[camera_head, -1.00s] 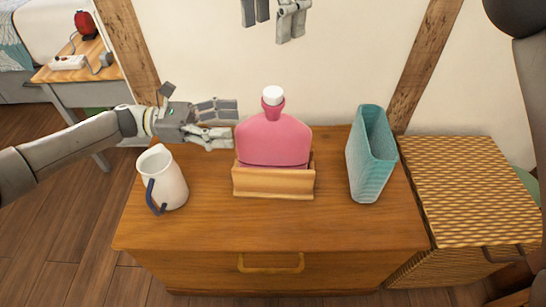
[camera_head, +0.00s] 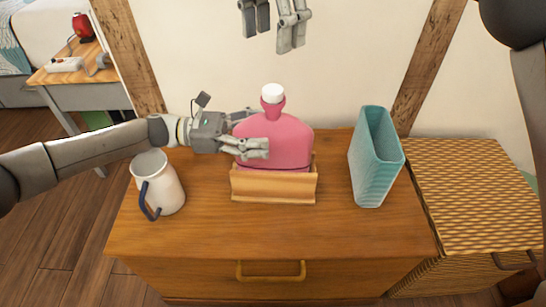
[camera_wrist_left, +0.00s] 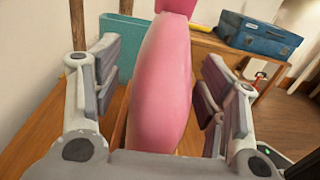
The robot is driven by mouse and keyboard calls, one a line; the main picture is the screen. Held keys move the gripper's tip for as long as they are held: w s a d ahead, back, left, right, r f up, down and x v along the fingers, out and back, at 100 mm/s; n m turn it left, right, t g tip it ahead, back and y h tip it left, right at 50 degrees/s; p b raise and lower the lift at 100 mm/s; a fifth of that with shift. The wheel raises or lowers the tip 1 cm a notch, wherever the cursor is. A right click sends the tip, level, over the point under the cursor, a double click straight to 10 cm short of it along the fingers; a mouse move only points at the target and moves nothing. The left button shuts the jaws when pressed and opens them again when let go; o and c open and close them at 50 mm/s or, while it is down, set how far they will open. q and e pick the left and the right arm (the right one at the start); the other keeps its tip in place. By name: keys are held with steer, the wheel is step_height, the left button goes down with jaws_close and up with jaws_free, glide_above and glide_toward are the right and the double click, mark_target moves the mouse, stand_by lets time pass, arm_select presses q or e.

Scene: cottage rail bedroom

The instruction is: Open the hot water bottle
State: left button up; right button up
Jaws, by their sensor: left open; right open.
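The pink hot water bottle (camera_head: 275,142) stands upright in a wooden holder (camera_head: 273,186) on the dresser top. Its white cap (camera_head: 273,94) sits on the neck. My left gripper (camera_head: 256,132) is open at the bottle's left side, with its fingers on either side of the body. In the left wrist view the bottle's edge (camera_wrist_left: 160,85) lies between the open fingers, with gaps showing on both sides. My right gripper (camera_head: 274,22) is open and empty, hanging fingers down above and behind the cap, its upper part cut off by the picture's top.
A white jug (camera_head: 167,188) with a blue handle stands at the dresser's left, close below my left arm. A teal container (camera_head: 372,165) stands to the right of the bottle. The dresser's front (camera_head: 215,228) is clear. A woven chest (camera_head: 470,195) stands at the right.

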arm_select(q)
steer(key=shift+d, duration=0.15)
jaws_close()
stand_by(0.4)
